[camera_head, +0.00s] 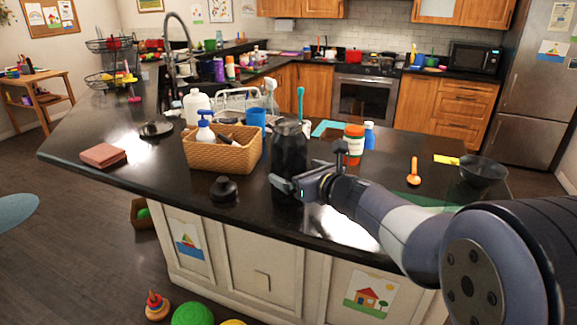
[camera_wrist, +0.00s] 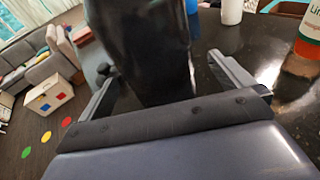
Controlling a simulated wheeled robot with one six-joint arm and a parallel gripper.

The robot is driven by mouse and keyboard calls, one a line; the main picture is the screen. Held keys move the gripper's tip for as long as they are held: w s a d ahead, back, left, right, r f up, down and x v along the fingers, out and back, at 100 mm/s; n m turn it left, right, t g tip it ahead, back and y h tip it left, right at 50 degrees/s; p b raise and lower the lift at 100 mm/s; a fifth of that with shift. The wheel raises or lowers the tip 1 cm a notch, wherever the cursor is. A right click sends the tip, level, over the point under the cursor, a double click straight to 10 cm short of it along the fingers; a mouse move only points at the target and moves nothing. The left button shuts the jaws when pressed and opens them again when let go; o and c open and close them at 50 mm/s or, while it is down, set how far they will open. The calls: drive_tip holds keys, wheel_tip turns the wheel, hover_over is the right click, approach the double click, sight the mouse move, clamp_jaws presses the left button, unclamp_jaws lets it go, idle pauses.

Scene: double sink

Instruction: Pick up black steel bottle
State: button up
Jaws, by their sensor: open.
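The black steel bottle (camera_head: 290,150) stands upright on the dark counter, right of the wicker basket, in the head view. In the wrist view the bottle (camera_wrist: 142,45) fills the top middle, dark and glossy, with its top cut off by the frame. My gripper (camera_head: 283,186) is at the bottle's lower part. In the wrist view the gripper (camera_wrist: 160,80) is open, with one finger on each side of the bottle and a visible gap on the right side. Whether the left finger touches the bottle I cannot tell. A black lid-like object (camera_head: 223,190) lies on the counter left of the bottle.
A wicker basket (camera_head: 213,160) with a soap pump stands close left of the bottle. An orange-and-white bottle (camera_head: 353,144) and a blue bottle (camera_head: 369,136) stand to the right. The counter's front edge is near.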

drive_tip(key=shift+p+x, duration=0.4)
drive_tip(key=shift+x, duration=1.75)
drive_tip(key=shift+s+f, duration=0.15)
drive_tip(key=shift+c, duration=0.4)
drive_tip(key=c, duration=1.5)
drive_tip(key=shift+c, duration=0.2)
